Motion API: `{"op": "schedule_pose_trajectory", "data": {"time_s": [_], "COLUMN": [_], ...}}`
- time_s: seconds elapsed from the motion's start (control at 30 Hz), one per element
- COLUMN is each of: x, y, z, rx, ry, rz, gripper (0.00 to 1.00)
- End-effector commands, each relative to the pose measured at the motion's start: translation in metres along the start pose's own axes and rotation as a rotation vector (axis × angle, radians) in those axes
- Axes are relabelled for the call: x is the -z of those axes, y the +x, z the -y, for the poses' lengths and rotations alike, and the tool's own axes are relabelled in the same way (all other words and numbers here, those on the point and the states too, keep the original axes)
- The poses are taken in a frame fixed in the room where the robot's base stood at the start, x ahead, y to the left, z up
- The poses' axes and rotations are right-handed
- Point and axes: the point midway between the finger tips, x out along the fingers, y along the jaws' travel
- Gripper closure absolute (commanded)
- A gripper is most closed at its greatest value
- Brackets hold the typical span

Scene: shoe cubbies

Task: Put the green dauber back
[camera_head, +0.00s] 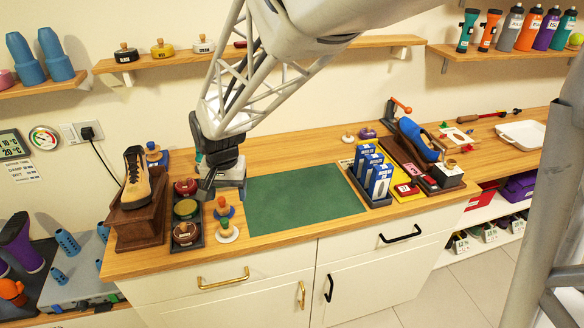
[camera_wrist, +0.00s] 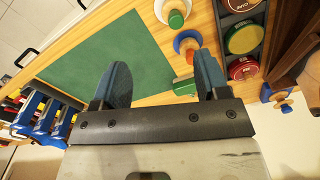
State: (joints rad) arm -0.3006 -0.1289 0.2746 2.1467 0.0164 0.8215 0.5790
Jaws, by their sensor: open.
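My gripper (camera_head: 225,190) is open above the counter, left of the green mat; both fingers show in the wrist view (camera_wrist: 163,82). A green block-like piece (camera_wrist: 184,86) shows between the fingers, nearer the right one; its lower part is hidden, and I cannot tell if it is a dauber. A dauber with green, a wooden knob and a white round base (camera_head: 227,231) stands at the counter front; it also shows at the wrist view's top (camera_wrist: 174,18). Behind it stands a blue and orange dauber (camera_head: 222,208), also in the wrist view (camera_wrist: 187,42). Nothing is clearly held.
A dark tray of round polish tins (camera_head: 186,209) stands left of the daubers. A boot on a wooden block (camera_head: 138,222) is further left, with a blue-based dauber (camera_head: 154,152) behind. The green mat (camera_head: 303,198) is clear. Blue boxes (camera_head: 378,182) stand to its right.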

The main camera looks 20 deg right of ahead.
Motion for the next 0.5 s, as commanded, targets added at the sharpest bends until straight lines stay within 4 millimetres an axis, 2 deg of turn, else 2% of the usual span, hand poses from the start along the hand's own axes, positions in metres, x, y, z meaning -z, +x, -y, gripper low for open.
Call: {"op": "schedule_pose_trajectory", "data": {"time_s": [0.27,0.5], "x": [-0.027,-0.060], "y": [-0.044,-0.076], "z": [-0.059,-0.113], "rx": [0.018,0.025], "ry": [-0.054,-0.111], "rz": [-0.046,-0.091], "gripper": [0.32,0.32]}}
